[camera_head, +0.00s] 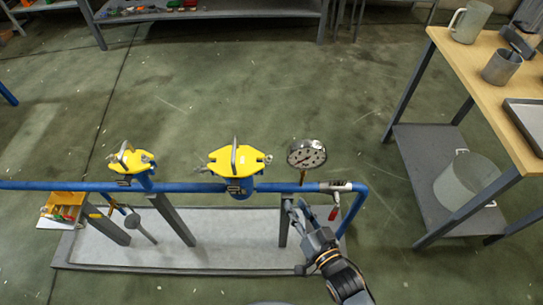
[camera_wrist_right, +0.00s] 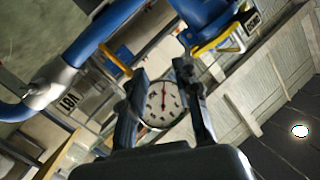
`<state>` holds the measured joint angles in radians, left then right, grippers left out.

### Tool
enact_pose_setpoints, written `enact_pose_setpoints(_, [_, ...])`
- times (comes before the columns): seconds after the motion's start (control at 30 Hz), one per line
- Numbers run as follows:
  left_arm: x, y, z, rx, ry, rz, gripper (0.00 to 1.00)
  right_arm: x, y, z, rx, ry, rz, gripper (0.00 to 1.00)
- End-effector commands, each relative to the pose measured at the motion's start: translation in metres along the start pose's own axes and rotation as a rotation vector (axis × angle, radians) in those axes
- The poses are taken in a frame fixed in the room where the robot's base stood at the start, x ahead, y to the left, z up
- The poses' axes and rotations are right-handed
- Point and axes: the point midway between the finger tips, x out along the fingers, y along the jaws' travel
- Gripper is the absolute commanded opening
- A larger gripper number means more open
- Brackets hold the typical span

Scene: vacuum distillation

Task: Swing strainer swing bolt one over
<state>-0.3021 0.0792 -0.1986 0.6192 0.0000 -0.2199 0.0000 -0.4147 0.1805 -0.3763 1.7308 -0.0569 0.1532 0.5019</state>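Two strainers with yellow covers sit on the blue pipe in the head view: a larger one (camera_head: 238,161) in the middle and a smaller, tilted one (camera_head: 130,160) to its left. Each cover has an upright handle-like bar and small metal fittings at its edge, too small to tell their positions. My right gripper (camera_head: 297,207) is below the pressure gauge, right of the larger strainer and apart from it. In the wrist view its two fingers (camera_wrist_right: 163,85) stand apart with nothing held; a blue and yellow body (camera_wrist_right: 210,25) shows beyond. My left gripper is not in view.
The pressure gauge (camera_head: 306,154) stands above the blue pipe (camera_head: 205,187), close to my right gripper. A red-handled valve (camera_head: 334,211) is just right of it. A wooden-topped bench (camera_head: 478,65) with vessels stands at right.

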Motion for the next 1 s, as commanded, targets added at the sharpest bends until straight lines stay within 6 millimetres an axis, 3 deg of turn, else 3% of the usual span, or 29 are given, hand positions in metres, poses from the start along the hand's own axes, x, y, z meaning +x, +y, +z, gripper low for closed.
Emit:
enact_pose_setpoints(0.03, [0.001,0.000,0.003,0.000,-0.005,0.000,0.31,0.000,-0.013,-0.019,0.016,0.042,-0.031,0.31])
enact_pose_setpoints(0.1, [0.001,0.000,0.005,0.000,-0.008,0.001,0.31,-0.001,-0.026,-0.037,0.033,0.082,-0.061,0.31])
enact_pose_setpoints(0.2, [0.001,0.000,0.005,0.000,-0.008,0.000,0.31,0.001,-0.035,-0.050,0.046,0.110,-0.082,0.31])
enact_pose_setpoints(0.37, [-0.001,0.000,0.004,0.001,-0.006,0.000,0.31,0.020,-0.038,-0.055,0.049,0.118,-0.086,0.31])
enact_pose_setpoints(0.8, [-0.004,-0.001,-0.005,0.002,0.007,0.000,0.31,0.108,-0.045,-0.064,0.047,0.114,-0.084,0.31])
enact_pose_setpoints(1.0, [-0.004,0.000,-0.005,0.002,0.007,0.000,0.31,0.130,-0.046,-0.066,0.046,0.113,-0.083,0.31])
